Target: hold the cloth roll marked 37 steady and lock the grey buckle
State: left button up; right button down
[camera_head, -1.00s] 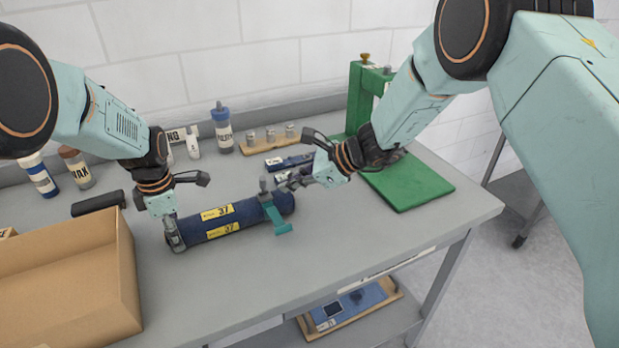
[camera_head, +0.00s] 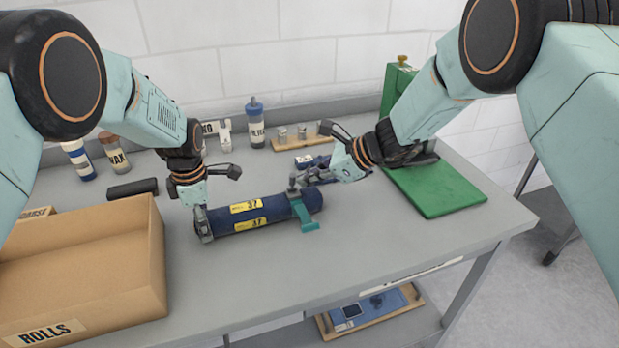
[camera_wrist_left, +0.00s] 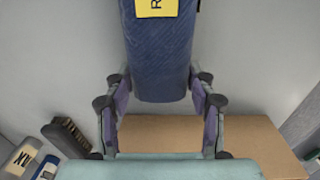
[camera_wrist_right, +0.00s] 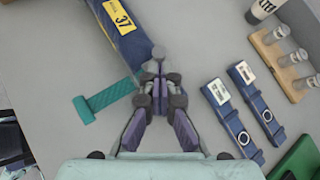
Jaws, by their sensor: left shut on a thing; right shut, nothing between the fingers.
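The dark blue cloth roll (camera_head: 273,211) with yellow labels marked 37 lies on the grey table. My left gripper (camera_head: 204,224) is shut on its left end; the left wrist view shows the roll (camera_wrist_left: 162,55) between the fingers. A teal strap (camera_head: 306,217) goes around the roll near its right end, its free end lying toward the front. The grey buckle (camera_head: 293,186) stands up on top of the strap. My right gripper (camera_head: 304,180) is shut and empty right beside the buckle; in the right wrist view its fingertips (camera_wrist_right: 157,85) partly hide the buckle, and contact is unclear.
Two blue strapped pieces (camera_wrist_right: 242,110) lie behind my right gripper. A cardboard box (camera_head: 80,268) labelled ROLLS stands at left, with a dark brush (camera_head: 132,188) behind it. Bottles and a wooden rack (camera_head: 300,140) line the back. A green press base (camera_head: 436,189) is at right. The front table is clear.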

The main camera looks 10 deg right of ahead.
jog(key=shift+w+r+g, duration=0.1)
jog(key=shift+w+g, duration=0.1)
jog(key=shift+g, duration=0.2)
jog(key=shift+w+a+r+m+g+h, duration=0.1)
jog(key=shift+w+r+m+g+h, duration=0.1)
jog(key=shift+w+m+g+h, duration=0.3)
jog(key=shift+w+a, duration=0.2)
jog(key=shift+w, duration=0.45)
jog(key=shift+w+a, duration=0.15)
jog(key=shift+w, duration=0.45)
jog(key=shift+r, duration=0.2)
jog(key=shift+r, duration=0.7)
jog(key=shift+d, duration=0.1)
